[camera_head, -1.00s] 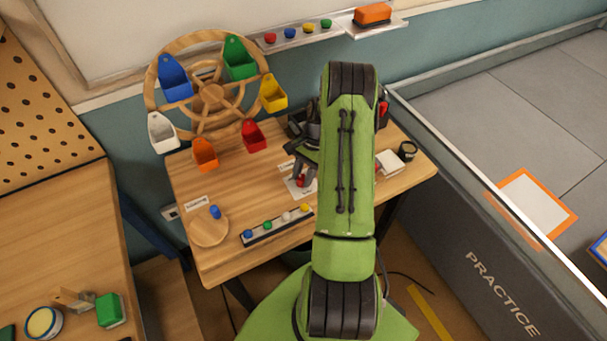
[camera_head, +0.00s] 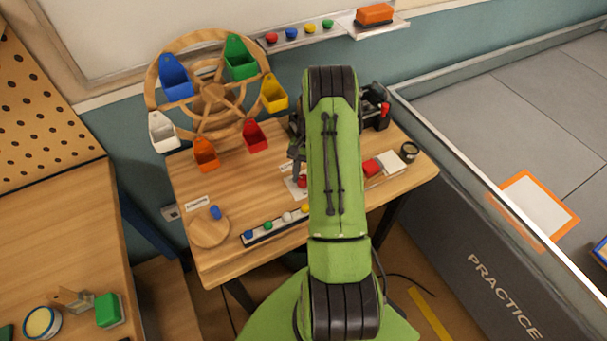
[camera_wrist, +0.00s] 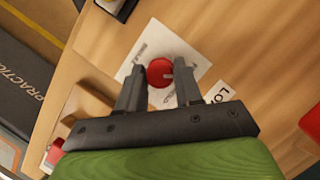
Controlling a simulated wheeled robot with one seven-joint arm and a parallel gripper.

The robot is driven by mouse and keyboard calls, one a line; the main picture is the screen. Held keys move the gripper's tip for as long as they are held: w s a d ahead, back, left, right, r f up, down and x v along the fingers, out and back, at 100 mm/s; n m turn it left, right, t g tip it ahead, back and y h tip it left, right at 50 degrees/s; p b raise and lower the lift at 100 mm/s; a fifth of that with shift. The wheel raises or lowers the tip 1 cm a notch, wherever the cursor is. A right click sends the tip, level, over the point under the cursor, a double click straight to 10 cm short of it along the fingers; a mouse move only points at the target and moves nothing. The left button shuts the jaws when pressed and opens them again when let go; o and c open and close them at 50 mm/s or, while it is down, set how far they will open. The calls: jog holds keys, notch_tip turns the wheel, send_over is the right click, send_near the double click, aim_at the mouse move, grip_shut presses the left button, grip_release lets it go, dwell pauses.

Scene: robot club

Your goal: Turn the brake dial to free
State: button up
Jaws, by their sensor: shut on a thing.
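The brake dial is a small round red knob (camera_wrist: 159,71) on a white printed card (camera_wrist: 146,54) on the wooden desk. It also shows in the head view (camera_head: 301,181), partly beside my arm. A small pale mark sits on the right side of the knob in the wrist view, toward print that looks like "HOLD"; the rest of the print is hard to read. My gripper (camera_wrist: 160,84) has a dark finger on each side of the knob and is shut on it. In the head view my green arm hides most of the gripper.
A wooden wheel with coloured buckets (camera_head: 210,95) stands at the desk's back left. A strip of coloured buttons (camera_head: 278,225) lies along the front edge, near a round wooden disc (camera_head: 209,229) with a blue knob. A red block (camera_head: 372,167) and dark cup (camera_head: 409,151) are at right.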

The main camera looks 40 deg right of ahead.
jog(key=o, duration=1)
jog(key=p+v, duration=0.2)
jog(key=v, duration=1.3)
jog(key=shift+w+d+r+p, duration=0.1)
jog(key=shift+d+r+p, duration=0.05)
jog(key=shift+r+p, duration=0.2)
